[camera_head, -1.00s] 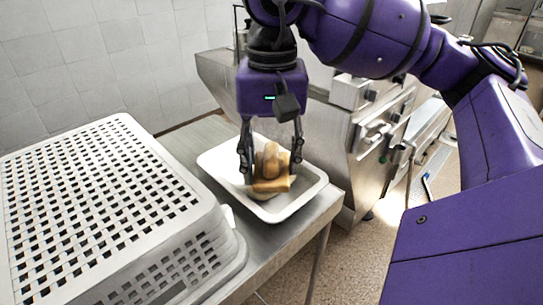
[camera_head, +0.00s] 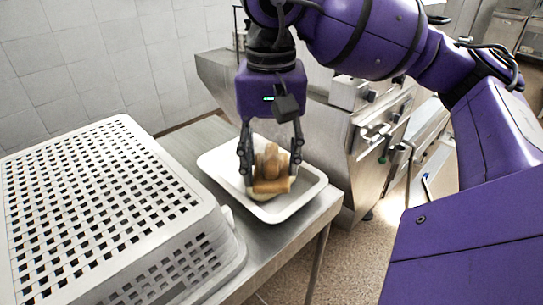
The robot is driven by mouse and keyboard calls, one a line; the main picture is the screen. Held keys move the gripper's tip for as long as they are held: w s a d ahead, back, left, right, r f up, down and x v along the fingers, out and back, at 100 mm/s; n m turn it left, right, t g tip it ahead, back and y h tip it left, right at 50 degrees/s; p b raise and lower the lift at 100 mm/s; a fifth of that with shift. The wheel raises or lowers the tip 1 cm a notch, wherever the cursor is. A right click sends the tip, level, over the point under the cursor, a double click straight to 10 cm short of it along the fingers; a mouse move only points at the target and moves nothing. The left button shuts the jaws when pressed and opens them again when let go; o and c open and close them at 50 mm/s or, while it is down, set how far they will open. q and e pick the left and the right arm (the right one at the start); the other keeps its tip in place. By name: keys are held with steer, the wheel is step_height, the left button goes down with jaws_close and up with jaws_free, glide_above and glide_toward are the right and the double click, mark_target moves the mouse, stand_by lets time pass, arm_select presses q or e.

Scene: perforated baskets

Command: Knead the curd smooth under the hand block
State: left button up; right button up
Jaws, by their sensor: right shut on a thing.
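The wooden hand block (camera_head: 271,170) is held over the white tray (camera_head: 309,197), between the two dark fingers of my right gripper (camera_head: 270,168). My right gripper is shut on the block and points down from above. The pale curd (camera_head: 262,196) shows as a small rounded edge below the block, in the tray; most of it is hidden by the block. The block seems to rest on the curd, though the contact itself is hard to see. My left gripper does not show.
A large white perforated basket (camera_head: 110,123) stands left of the tray on the steel table (camera_head: 268,245). The table's right edge is close to the tray. A steel machine (camera_head: 328,140) stands behind and to the right. A tiled wall is at the back left.

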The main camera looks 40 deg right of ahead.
step_height(320, 180, up, 3)
steer(key=shift+f+p, duration=0.15)
steer(key=shift+p, duration=0.65)
steer(key=shift+r+p, duration=0.9)
steer(key=shift+r, duration=0.45)
steer(key=shift+r+p, duration=0.5)
steer(key=shift+r, duration=0.25)
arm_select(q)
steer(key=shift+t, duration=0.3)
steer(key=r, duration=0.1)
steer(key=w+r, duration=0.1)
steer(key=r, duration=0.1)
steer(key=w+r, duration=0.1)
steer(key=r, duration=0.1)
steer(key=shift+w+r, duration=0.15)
arm_select(e)
steer(key=shift+f, duration=0.1)
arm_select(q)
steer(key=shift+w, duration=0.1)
